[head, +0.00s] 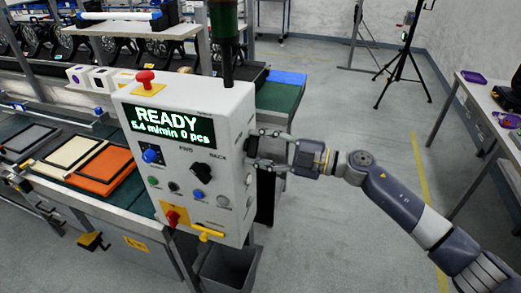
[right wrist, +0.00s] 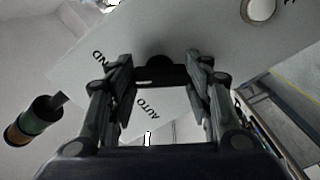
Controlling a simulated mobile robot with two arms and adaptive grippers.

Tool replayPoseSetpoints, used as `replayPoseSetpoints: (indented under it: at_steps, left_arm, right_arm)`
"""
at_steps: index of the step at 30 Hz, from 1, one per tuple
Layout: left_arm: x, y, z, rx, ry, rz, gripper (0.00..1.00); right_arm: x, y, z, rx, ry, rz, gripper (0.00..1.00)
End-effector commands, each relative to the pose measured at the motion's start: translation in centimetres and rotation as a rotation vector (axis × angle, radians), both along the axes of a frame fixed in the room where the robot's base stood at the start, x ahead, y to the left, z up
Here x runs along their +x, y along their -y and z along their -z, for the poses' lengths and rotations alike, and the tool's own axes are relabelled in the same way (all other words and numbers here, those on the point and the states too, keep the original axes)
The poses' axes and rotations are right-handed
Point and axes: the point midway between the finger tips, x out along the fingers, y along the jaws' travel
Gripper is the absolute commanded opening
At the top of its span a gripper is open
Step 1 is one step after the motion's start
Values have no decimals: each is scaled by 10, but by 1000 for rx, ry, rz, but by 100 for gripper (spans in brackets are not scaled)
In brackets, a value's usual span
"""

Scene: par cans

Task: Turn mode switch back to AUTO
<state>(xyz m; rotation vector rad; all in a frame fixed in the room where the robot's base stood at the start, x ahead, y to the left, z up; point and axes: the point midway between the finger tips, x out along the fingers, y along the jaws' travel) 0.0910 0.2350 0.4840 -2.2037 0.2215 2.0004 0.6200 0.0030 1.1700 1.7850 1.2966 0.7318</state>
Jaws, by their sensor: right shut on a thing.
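The mode switch is a black knob on the right side wall of the white control box (head: 180,120). In the right wrist view the knob (right wrist: 158,74) sits between my fingertips, with the label AUTO below it and a partly hidden label ending in ND at its left. My right gripper (head: 258,149) reaches the box from the right and is shut on the knob. In the right wrist view its two fingers (right wrist: 161,82) flank the knob. Which label the knob points to cannot be told. In the head view the fingers mostly hide the knob. My left gripper is not in view.
A conveyor carries an orange panel (head: 103,172). A grey bin (head: 230,270) stands below.

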Motion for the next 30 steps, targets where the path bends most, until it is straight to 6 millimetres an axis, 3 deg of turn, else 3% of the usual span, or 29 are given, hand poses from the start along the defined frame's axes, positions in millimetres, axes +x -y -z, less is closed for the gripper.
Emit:
replayPoseSetpoints:
  at_steps: [30]
  left_arm:
    - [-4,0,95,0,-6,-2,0]
  right_arm:
    - [0,0,5,-291,898,0,23]
